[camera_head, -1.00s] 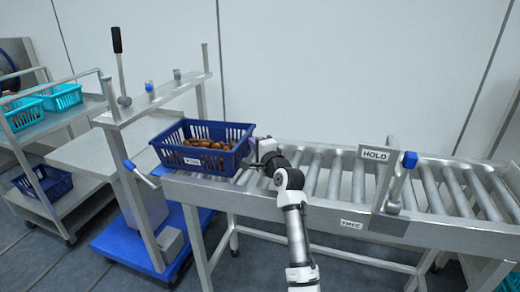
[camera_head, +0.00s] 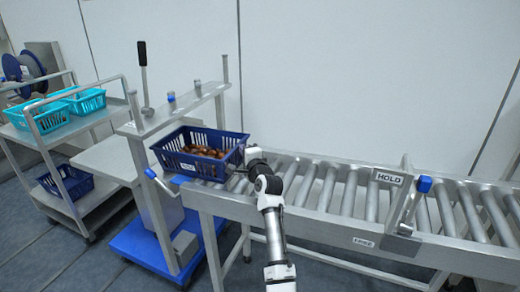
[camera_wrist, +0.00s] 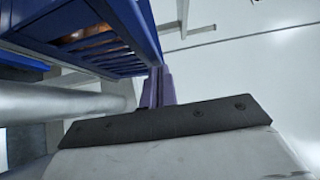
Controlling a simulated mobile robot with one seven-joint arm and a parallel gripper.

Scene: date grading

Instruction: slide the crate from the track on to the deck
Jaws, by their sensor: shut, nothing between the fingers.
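The dark blue crate (camera_head: 203,168), holding brown dates, sits at the left end of the roller track (camera_head: 345,200), across the gap between the track and the steel deck (camera_head: 105,160). Its left part reaches over toward the deck. My gripper (camera_head: 250,158) is at the crate's right end, shut and empty. In the wrist view the shut fingers (camera_wrist: 158,88) are beside the crate's slatted wall (camera_wrist: 105,40), touching or very close. How far the crate's base rests on the deck is hidden.
A lift frame with a black-knobbed lever (camera_head: 145,75) and blue base (camera_head: 150,240) carries the deck. A blue-handled lever (camera_head: 160,182) sits near the track's end. A HOLD gate (camera_head: 400,195) stands right. A trolley (camera_head: 50,140) with turquoise crates (camera_head: 75,100) stands left.

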